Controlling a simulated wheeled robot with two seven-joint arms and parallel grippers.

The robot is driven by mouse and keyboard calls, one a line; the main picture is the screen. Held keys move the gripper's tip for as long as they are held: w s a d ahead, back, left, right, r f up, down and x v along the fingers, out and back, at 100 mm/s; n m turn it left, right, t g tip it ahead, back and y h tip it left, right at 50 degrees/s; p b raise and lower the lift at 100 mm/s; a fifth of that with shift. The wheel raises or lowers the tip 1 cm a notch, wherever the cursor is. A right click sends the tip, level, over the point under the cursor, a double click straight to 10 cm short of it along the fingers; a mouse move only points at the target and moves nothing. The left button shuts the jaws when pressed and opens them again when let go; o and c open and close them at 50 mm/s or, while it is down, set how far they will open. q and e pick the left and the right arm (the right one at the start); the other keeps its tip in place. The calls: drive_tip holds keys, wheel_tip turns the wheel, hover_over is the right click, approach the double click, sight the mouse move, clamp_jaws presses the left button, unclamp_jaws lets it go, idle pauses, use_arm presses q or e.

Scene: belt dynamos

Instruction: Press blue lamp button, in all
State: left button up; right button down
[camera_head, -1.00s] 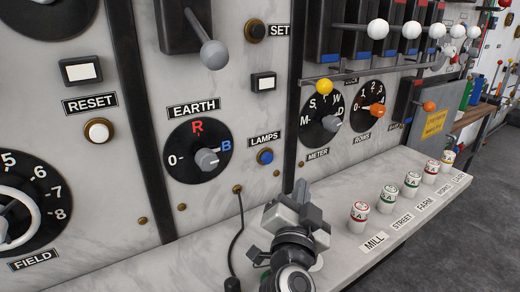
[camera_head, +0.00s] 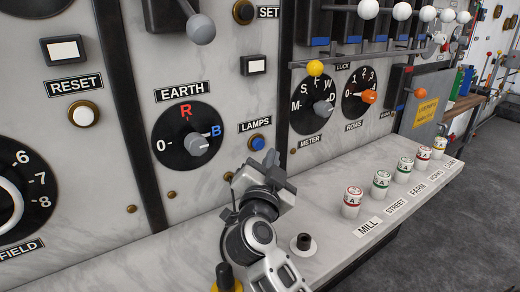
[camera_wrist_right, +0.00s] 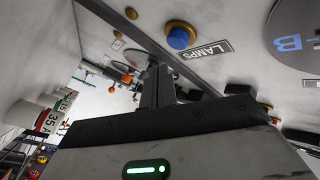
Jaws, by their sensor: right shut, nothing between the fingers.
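The blue lamp button (camera_head: 257,142) sits in a brass ring on the marble panel, under the LAMPS label (camera_head: 256,126). In the right wrist view the blue button (camera_wrist_right: 180,37) shows beyond the fingers, next to its label. My right gripper (camera_head: 276,166) is shut and empty, just below and to the right of the button in the head view. Its fingers (camera_wrist_right: 157,84) appear apart from the button in the wrist view. The button is not covered. My left gripper is not in view.
The EARTH dial (camera_head: 188,136) with its grey knob is left of the button, and the METER dial (camera_head: 312,104) is to the right.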

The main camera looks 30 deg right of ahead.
sight(259, 145)
drive_tip(key=shift+w+r, duration=0.1)
drive_tip(key=shift+w, duration=0.7)
idle(1.5)
drive_tip(key=shift+w+a+p, duration=0.1)
drive_tip(key=shift+w+p, duration=0.35)
drive_tip(key=shift+p, duration=0.2)
